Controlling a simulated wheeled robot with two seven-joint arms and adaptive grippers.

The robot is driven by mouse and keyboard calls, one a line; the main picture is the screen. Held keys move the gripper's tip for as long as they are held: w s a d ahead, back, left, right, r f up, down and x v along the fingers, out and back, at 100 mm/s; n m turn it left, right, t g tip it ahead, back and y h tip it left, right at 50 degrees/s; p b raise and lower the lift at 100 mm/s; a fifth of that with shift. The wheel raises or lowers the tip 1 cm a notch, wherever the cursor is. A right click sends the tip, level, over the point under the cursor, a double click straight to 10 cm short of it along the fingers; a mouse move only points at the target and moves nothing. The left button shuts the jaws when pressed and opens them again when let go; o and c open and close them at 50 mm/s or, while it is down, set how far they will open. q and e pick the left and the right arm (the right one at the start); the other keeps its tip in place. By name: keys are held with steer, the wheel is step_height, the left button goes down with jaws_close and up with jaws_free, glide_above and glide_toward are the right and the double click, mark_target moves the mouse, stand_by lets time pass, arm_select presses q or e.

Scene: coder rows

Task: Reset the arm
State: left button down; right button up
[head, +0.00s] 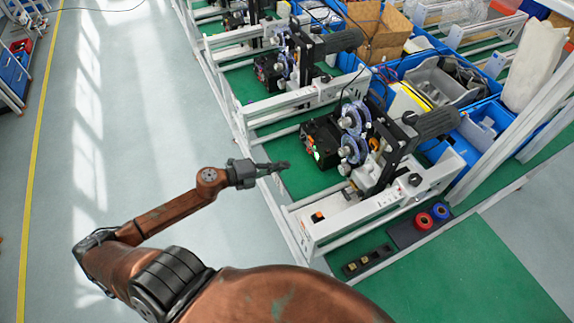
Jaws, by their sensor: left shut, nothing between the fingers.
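My left arm comes in from the bottom and reaches up and to the right. My left gripper (279,167) is shut with nothing in it, just over the left edge of the workbench. It is left of the nearest coder machine (340,143), with a clear gap between them. My right gripper is not in the head view.
White metal frames (377,207) surround the coders on the green bench (470,262). Blue bins (482,122) stand behind. The grey floor (130,130) at the left is clear.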

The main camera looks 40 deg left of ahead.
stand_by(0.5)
arm_select(q)
steer(key=s+a+f+n+y, duration=0.1)
steer(key=a+f+n+y, duration=0.25)
steer(key=a+f, duration=0.4)
steer(key=a+f+n+y, duration=0.2)
steer(key=a+f+n, duration=0.3)
steer(key=f, duration=0.5)
steer(key=s+a+f+n+g+y, duration=0.25)
steer(key=s+f, duration=0.35)
steer(key=f, duration=0.5)
steer(key=s+a+f+n+g+y, duration=0.15)
steer(key=s+f+n, duration=0.3)
steer(key=f, duration=0.55)
steer(key=s+d+f+n+g, duration=0.2)
steer(key=s+d+f, duration=0.2)
steer(key=s+f, duration=0.4)
steer(key=s+d+f+n+g+h, duration=0.15)
steer(key=s+d+f, duration=0.25)
steer(key=s+f, duration=0.4)
steer(key=s+d+f+n+g, duration=0.2)
steer(key=s+d+f+g, duration=0.15)
steer(key=s+f, duration=0.45)
steer(key=s+d+f+n+g, duration=0.1)
steer(key=s+d+f, duration=0.1)
steer(key=s+d, duration=0.7)
steer(key=s, duration=0.3)
steer(key=shift+d+f+h, duration=0.15)
steer(key=shift+f+h, duration=0.1)
steer(key=shift+h, duration=0.15)
